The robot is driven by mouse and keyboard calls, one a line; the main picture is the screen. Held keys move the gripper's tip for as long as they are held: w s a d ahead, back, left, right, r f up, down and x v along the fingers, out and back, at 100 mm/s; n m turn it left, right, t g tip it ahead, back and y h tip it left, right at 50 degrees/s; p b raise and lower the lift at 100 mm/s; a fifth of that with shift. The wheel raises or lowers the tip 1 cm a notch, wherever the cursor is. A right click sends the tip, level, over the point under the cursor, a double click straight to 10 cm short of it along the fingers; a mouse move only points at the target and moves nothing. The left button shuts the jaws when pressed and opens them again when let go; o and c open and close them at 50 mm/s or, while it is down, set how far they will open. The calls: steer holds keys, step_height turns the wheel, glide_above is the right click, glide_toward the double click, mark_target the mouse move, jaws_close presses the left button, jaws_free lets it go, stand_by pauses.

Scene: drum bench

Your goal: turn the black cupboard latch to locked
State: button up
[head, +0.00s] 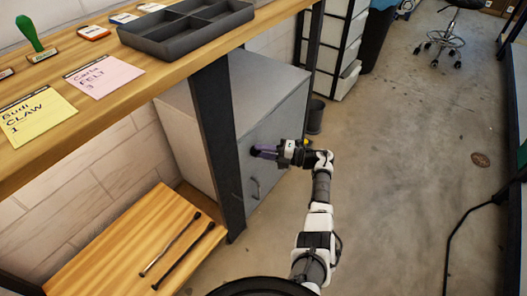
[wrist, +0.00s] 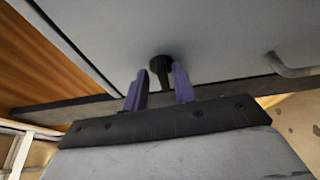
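The grey cupboard (head: 285,115) stands under the bench, with its door facing the floor area. Its black latch (wrist: 161,64) shows in the wrist view as a round base with a short lever pointing down the picture, towards my gripper. My gripper (wrist: 160,85) has two purple fingers, apart, one on each side of the lever. The lever lies closer to the right finger; I cannot tell whether they touch. In the head view my gripper (head: 262,152) is at the door and mostly hides the latch.
A door handle (head: 256,187) sits below my gripper, and shows right of the latch in the wrist view (wrist: 290,70). A dark bench post (head: 218,145) stands left of the door. Two sticks (head: 183,250) lie on the low wooden shelf.

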steer(key=shift+a+f, duration=0.3)
steer(key=shift+a, duration=0.15)
steer(key=shift+d+r, duration=0.1)
steer(key=shift+d, duration=0.1)
steer(key=b+v, duration=0.2)
steer(key=v, duration=1.1)
steer(key=shift+d, duration=0.35)
